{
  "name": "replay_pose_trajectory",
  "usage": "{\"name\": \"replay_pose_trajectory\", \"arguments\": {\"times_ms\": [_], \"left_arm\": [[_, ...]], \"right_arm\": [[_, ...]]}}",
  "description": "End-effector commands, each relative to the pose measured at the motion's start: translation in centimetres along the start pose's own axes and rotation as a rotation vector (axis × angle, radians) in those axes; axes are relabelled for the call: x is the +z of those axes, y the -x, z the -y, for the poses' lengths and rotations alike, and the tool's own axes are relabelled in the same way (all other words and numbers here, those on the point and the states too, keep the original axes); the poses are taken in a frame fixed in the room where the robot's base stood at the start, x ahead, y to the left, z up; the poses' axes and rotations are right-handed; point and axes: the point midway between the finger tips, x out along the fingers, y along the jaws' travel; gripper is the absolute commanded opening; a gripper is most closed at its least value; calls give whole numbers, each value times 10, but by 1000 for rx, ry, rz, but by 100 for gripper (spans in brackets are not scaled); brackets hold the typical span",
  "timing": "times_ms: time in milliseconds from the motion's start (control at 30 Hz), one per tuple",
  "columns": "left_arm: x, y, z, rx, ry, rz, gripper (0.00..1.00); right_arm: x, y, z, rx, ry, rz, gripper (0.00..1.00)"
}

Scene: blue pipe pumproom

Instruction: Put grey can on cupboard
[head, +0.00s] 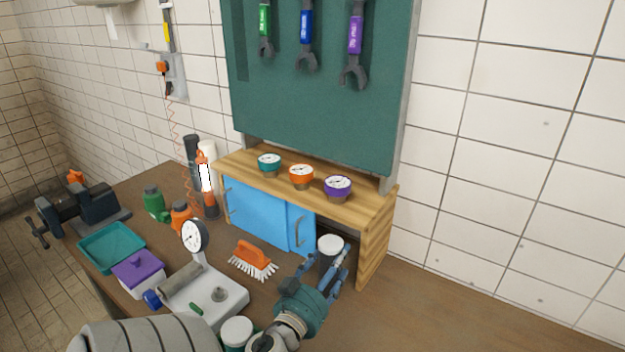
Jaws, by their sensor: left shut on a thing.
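The grey can (328,260), with a pale lid, is upright between the fingers of my left gripper (328,266), which is shut on it. It is in front of the cupboard's right part; whether it touches the bench is hidden by the gripper. The cupboard (375,207) is wooden with blue sliding or hinged doors that look closed, and its right part looks open and dark. My right gripper is not in view.
An orange brush (252,258), a scale with dial (205,290), a purple-lidded box (138,271) and a teal tray (108,247) are on the bench at left. A tool board (310,115) rises behind the cupboard. The cupboard top's right end and the bench at right are clear.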

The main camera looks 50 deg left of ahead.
Motion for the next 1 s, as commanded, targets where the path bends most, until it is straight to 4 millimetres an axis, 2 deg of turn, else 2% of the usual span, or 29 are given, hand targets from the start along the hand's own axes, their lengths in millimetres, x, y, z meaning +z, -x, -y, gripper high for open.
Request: {"name": "replay_pose_trajectory", "arguments": {"times_ms": [167,400,500,600,767,967,1000], "left_arm": [[-8,-36,3,-4,-4,-8,17],[-7,-99,4,-5,-4,-6,17],[-6,-120,4,-5,-2,-5,17],[-4,-133,3,-5,-1,-5,17],[-3,-144,3,-4,-2,-5,17],[-4,-178,4,-5,-2,-6,17],[1,-182,4,-5,-3,-4,17]], "right_arm": [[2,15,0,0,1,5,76],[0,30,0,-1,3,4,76],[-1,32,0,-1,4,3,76],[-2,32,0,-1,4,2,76],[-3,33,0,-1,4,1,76],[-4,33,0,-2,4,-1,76],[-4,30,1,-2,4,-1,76]]}}
